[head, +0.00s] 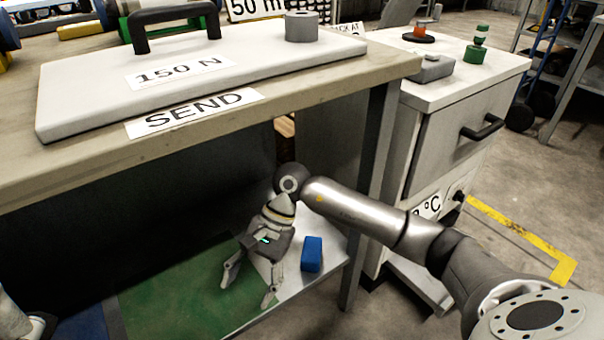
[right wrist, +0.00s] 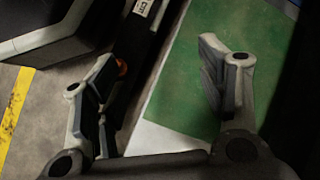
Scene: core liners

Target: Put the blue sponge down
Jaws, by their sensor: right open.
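The blue sponge (head: 312,254) stands on the pale strip of the low shelf (head: 330,245) under the bench, in the head view. My right gripper (head: 248,292) points down just left of the sponge, apart from it. Its fingers are spread and nothing is between them. In the right wrist view the open right gripper (right wrist: 158,55) hangs over the shelf's green surface (right wrist: 185,90) and its pale edge; the sponge does not show there. Only a small part of my left arm shows at the bottom left corner of the head view; its fingers are out of the picture.
The bench top (head: 60,165) overhangs the shelf and carries a white plate (head: 90,100) with a black handle. A bench leg (head: 370,190) and a drawer cabinet (head: 455,120) stand right of the shelf. The green shelf area (head: 170,295) looks clear.

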